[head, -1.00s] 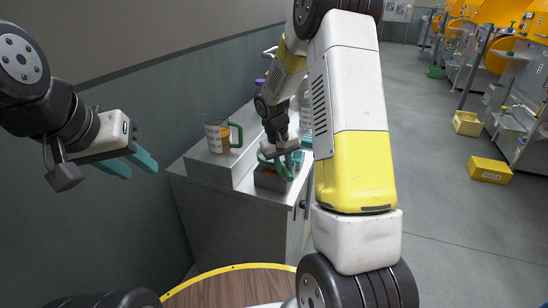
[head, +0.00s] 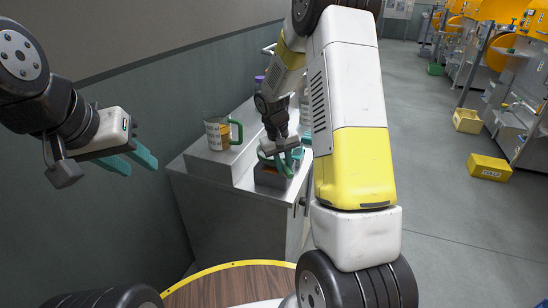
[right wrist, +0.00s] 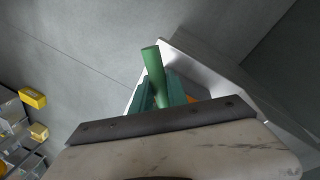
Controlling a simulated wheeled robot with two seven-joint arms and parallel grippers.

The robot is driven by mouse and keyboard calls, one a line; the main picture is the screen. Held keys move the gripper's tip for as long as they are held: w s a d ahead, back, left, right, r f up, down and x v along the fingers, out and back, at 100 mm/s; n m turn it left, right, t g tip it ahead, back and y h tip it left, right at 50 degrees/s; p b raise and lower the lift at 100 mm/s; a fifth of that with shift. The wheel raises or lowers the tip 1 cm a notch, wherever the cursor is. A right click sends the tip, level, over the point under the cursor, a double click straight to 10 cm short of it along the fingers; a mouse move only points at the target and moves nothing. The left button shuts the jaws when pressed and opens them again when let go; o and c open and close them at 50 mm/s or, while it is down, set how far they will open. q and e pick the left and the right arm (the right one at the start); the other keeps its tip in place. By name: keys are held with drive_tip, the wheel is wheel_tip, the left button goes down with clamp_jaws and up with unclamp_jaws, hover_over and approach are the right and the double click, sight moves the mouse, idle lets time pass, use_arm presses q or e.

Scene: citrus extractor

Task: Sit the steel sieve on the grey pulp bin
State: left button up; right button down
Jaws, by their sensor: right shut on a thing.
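My right gripper (head: 285,160) is shut on a green handle (right wrist: 152,62), which looks like the sieve's; it sticks up between the teal fingers in the right wrist view. The sieve's steel bowl is mostly hidden by the gripper. The grey pulp bin (head: 271,180) stands on the lower steel surface, directly below my right gripper, with something orange showing at its top. I cannot tell whether the sieve touches the bin's rim. My left gripper (head: 137,162) is open and empty, in the air left of the counter.
A clear jug with a green handle (head: 218,133) stands on the raised steel step (head: 208,168) left of the bin. A purple-capped bottle (head: 259,80) is behind it. The wall runs close on the left. Yellow crates (head: 489,167) lie on the floor at right.

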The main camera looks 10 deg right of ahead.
drive_tip(key=shift+f, duration=1.7)
drive_tip(key=c, duration=1.2)
unclamp_jaws()
wheel_tip(320, 180, up, 8)
drive_tip(key=a, duration=0.1)
drive_tip(key=shift+s+a+f, duration=0.15)
drive_tip(key=shift+a, duration=0.05)
